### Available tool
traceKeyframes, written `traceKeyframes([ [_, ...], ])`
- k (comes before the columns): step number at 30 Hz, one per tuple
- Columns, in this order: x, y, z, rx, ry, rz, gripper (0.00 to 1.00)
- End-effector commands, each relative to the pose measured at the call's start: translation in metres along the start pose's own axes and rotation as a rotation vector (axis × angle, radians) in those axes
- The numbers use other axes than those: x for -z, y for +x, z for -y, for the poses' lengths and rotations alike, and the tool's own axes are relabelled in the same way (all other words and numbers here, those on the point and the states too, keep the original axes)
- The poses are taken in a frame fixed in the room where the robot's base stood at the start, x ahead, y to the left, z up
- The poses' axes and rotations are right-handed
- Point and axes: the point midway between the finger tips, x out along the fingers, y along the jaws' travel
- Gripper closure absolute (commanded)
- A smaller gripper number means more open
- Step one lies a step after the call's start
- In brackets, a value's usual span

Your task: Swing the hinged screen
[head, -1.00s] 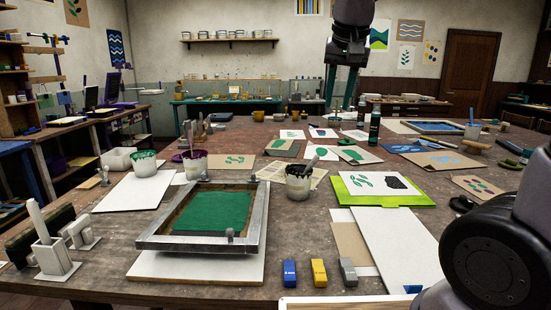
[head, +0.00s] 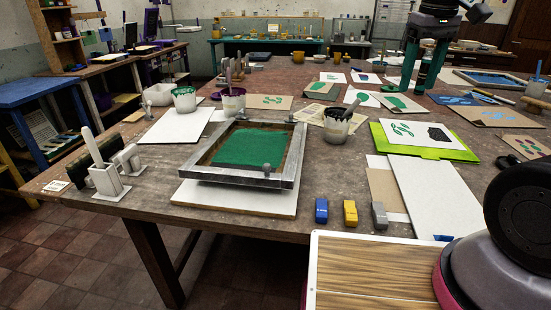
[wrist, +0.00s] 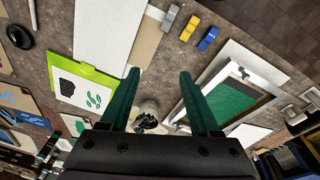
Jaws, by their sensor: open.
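The hinged screen (head: 285,183) is a grey metal frame with a green mesh panel. In the wrist view the screen (wrist: 266,72) is at the right. My gripper (head: 423,70) hangs open and empty over the table's back right, apart from the screen. In the wrist view its two green fingers (wrist: 162,95) are spread, with a dark-filled pot (wrist: 148,108) seen below between them.
A pot with a stirrer (head: 337,127) stands right of the screen. Grey stands (head: 105,182) are at the left. A green board with prints (head: 425,152) lies right.

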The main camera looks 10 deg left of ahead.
Motion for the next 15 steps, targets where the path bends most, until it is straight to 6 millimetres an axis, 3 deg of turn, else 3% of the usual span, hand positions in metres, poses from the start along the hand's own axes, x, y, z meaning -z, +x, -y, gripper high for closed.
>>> traceKeyframes([
  [1, 0.009, 0.015, 0.013, -0.037, -0.109, 0.063, 0.37],
  [8, 0.041, 0.072, 0.061, -0.255, -0.570, 0.291, 0.37],
  [15, 0.066, 0.131, 0.131, -0.559, -1.045, 0.483, 0.37],
])
